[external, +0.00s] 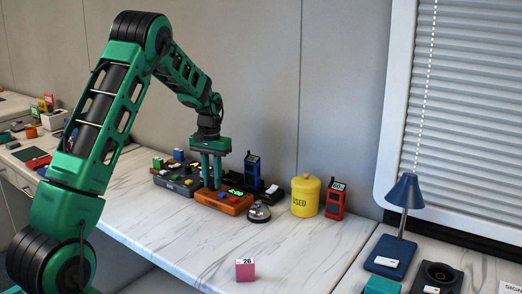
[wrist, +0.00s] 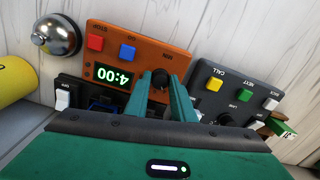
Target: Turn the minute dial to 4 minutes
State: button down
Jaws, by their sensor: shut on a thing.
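The orange timer box (external: 225,203) sits on the white marble counter, with a green-lit display (wrist: 112,76) reading 4:00 in the wrist view. Its minute dial (wrist: 160,80), a dark knob near the MIN label, is between my gripper's fingers. My gripper (external: 212,186) points down over the left part of the box in the external view; in the wrist view its green fingers (wrist: 160,88) are shut on the dial, which they partly hide. A red STOP button (wrist: 95,43) and a blue GO button (wrist: 127,52) are on the box.
A dark grey button panel (wrist: 225,90) stands close beside the timer. A silver bell (external: 259,212), a blue handset (external: 252,170), a yellow USED canister (external: 305,196) and a red handset (external: 336,199) stand to the right. The front counter is mostly clear around a pink block (external: 245,271).

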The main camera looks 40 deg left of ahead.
aim_at(213, 182)
jog(key=shift+w+r, duration=0.1)
dwell(0.3)
jog(key=c, duration=1.5)
grip_release()
notch_tip(213, 182, up, 11)
jog(key=shift+f, duration=0.2)
jog(key=shift+d, duration=0.1)
